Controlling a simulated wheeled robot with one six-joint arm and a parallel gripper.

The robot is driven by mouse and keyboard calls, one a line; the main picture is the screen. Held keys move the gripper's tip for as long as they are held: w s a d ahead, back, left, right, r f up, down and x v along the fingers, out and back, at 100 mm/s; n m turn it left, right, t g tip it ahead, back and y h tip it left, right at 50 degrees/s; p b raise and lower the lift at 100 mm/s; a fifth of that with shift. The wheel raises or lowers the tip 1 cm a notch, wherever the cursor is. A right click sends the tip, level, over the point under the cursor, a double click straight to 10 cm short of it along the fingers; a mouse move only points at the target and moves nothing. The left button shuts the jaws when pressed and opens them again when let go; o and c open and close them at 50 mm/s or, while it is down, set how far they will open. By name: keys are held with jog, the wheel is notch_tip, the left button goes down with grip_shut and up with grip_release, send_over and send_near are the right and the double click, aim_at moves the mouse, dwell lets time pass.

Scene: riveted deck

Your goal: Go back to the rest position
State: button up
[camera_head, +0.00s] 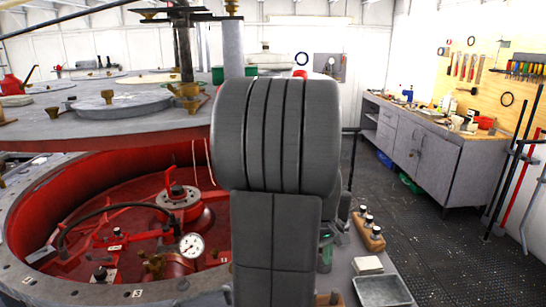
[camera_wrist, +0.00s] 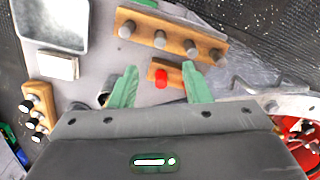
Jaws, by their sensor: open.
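My gripper (camera_wrist: 159,68) shows in the wrist view with its two green fingers apart and nothing held between them. Just beyond the fingertips is a small wooden block with a red peg (camera_wrist: 161,79). I cannot tell how far below the fingers it is.
A wooden rack with several grey knobs (camera_wrist: 170,38), a metal tray (camera_wrist: 54,22), a white block (camera_wrist: 57,66) and another knobbed rack (camera_head: 368,230) lie nearby. The open red vessel (camera_head: 110,250) is left. Clear floor (camera_head: 440,255) lies right, before a workbench (camera_head: 420,150).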

notch_tip(320, 180, down, 11)
jog(key=shift+f, duration=0.1)
jog(key=shift+r+p, duration=0.3)
jog(key=shift+p, duration=0.05)
dwell(0.3)
